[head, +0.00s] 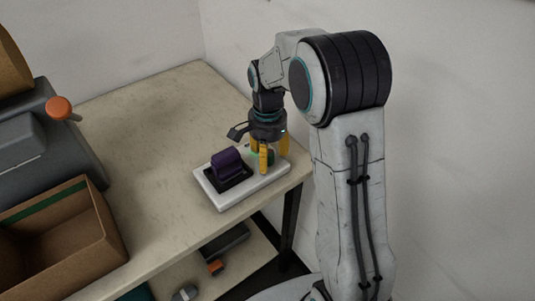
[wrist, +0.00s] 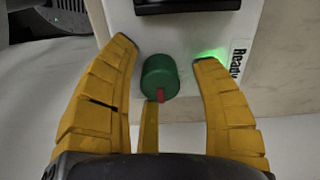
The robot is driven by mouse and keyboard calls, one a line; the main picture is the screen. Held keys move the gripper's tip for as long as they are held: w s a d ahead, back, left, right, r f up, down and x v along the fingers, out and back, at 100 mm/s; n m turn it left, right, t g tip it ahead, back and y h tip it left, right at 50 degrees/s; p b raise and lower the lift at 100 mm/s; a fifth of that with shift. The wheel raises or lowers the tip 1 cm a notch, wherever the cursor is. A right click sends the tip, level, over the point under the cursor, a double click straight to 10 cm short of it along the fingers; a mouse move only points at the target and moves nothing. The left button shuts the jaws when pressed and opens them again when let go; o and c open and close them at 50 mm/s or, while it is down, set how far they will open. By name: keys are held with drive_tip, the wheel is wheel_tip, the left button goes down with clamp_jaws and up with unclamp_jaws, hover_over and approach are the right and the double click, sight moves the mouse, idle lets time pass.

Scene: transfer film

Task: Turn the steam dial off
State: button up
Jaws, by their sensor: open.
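The steam dial (wrist: 160,78) is a round green knob with a red pointer mark, set on a white panel (wrist: 130,25). In the wrist view its red mark points down toward my palm. My gripper (wrist: 166,55) is open, with yellow fingers left and right of the dial and a third finger below it; gaps show at both sides. Contact with the third finger cannot be told. In the head view my gripper (head: 272,162) points down over the right end of the white panel (head: 222,203), and its fingers mostly hide the dial.
A purple part (head: 227,164) sits in a black holder on the panel's left. A green light (wrist: 208,54) glows beside a "Ready" label (wrist: 237,60). A cardboard box (head: 60,255) and a grey machine with an orange knob (head: 59,108) stand left. The middle of the table (head: 150,135) is clear.

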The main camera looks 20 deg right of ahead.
clamp_jaws()
idle(0.6)
drive_tip(key=shift+n, duration=0.4)
drive_tip(key=c, duration=1.2)
unclamp_jaws()
drive_tip(key=n, duration=0.4)
drive_tip(key=shift+s+f, duration=0.1)
drive_tip(key=c, duration=1.2)
unclamp_jaws()
drive_tip(key=n, duration=0.4)
drive_tip(key=shift+n, duration=0.3)
drive_tip(key=c, duration=1.2)
unclamp_jaws()
drive_tip(key=n, duration=0.4)
drive_tip(key=c, duration=1.2)
unclamp_jaws()
drive_tip(key=n, duration=0.4)
drive_tip(key=c, duration=1.2)
unclamp_jaws()
drive_tip(key=shift+n, duration=0.4)
